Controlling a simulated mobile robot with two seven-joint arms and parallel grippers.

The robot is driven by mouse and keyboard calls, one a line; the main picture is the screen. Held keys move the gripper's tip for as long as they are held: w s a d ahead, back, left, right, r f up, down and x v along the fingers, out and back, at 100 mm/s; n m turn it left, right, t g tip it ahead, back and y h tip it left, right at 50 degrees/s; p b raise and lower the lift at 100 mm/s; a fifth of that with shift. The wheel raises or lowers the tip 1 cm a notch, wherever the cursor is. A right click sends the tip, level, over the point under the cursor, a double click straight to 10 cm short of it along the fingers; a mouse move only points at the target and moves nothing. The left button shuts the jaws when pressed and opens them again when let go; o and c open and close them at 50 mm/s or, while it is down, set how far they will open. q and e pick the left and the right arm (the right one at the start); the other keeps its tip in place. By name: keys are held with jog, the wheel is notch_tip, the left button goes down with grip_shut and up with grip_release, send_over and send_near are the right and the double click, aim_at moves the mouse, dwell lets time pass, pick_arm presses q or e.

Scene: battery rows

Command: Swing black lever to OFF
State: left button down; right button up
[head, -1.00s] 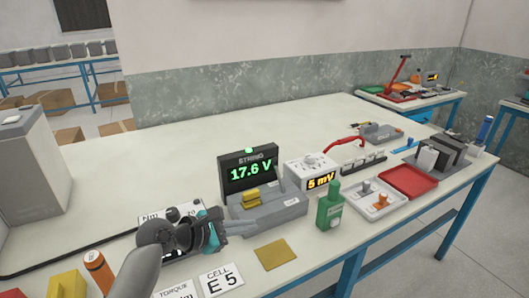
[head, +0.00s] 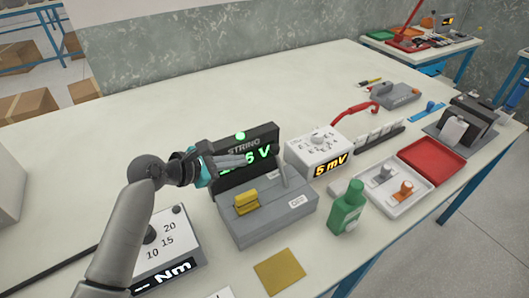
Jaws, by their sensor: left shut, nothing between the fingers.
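A grey switch box (head: 268,225) stands in front of the black STRING display (head: 262,138). Small white labels are on the box, too small to read surely. My left gripper (head: 268,159) comes in from the left, shut and empty, its fingers across the display's front. The fingertips are just left of the upright bar; I cannot tell whether they touch it. My right gripper is not in view.
A white meter (head: 318,150) reading 5 mV stands right of the display. A green bottle (head: 346,212) and a white tray (head: 394,192) are at the right front. A torque box (head: 165,250) is at the left front. A yellow square (head: 279,271) lies near the edge. The table behind is clear.

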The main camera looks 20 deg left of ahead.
aim_at(280, 166)
pick_arm(q)
jog(key=b+x, duration=0.3)
jog(key=x, duration=0.7)
jog(key=shift+w, duration=0.1)
jog(key=shift+r, duration=0.1)
jog(key=shift+d+r+p, duration=0.2)
jog(key=shift+p, duration=0.55)
